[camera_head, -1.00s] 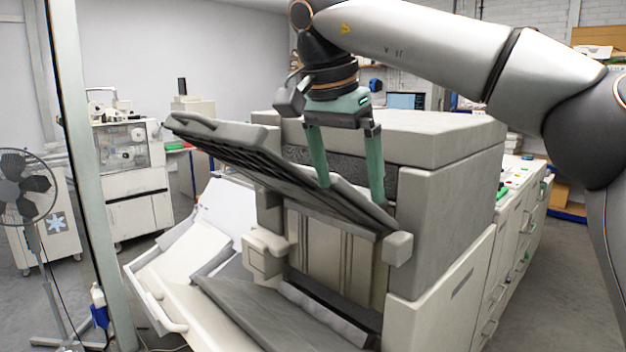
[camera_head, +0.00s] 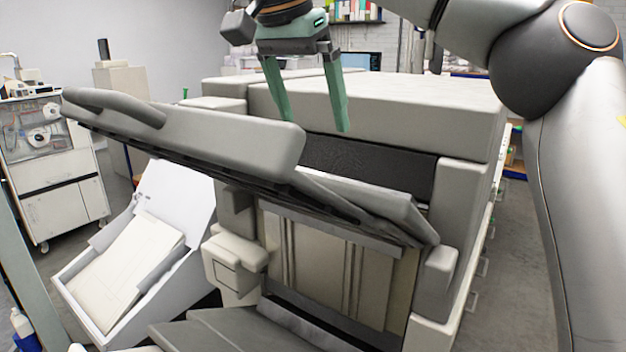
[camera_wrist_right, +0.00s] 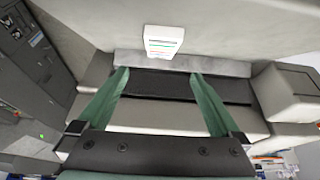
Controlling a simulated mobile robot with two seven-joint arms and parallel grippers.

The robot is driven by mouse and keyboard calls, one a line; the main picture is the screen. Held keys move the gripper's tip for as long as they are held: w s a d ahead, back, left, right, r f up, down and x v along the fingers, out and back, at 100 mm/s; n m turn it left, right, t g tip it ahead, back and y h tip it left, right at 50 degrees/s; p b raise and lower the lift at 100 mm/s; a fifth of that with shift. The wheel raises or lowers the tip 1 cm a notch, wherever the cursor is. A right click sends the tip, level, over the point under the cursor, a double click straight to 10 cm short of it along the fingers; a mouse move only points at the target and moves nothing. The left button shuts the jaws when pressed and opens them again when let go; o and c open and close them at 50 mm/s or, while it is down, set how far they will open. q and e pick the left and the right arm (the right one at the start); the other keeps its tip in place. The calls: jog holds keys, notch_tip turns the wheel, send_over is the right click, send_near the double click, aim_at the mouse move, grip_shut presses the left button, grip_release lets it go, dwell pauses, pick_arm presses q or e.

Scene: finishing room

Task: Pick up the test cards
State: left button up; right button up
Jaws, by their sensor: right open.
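The right wrist view shows what looks like the test cards (camera_wrist_right: 164,42), a small white stack with coloured stripes lying on a pale grey surface. My right gripper (camera_wrist_right: 158,73) is open and empty; the stack lies beyond its green fingertips, roughly between their lines and apart from them. In the head view the right gripper (camera_head: 316,124) hangs with fingers pointing down in front of the large grey machine (camera_head: 400,95), above its raised flap. I cannot make out the cards in the head view. My left gripper is not in view.
The raised grey flap (camera_head: 200,135) juts left from the machine below the gripper. An open white tray (camera_head: 125,260) sits at lower left. A white cabinet (camera_head: 50,175) stands farther left. The floor at right (camera_head: 535,200) shows free room beside my arm.

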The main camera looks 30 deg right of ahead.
aim_at(325, 174)
jog(key=x, duration=0.5)
jog(key=shift+s+d+f, duration=0.15)
jog(key=shift+s+f, duration=0.1)
jog(key=shift+f, duration=0.05)
jog(key=shift+w+a+x, duration=0.15)
jog(key=shift+x, duration=1.35)
jog(key=shift+w+a+x, duration=0.1)
jog(key=shift+x, duration=1.4)
jog(key=shift+f, duration=0.1)
jog(key=c, duration=1.4)
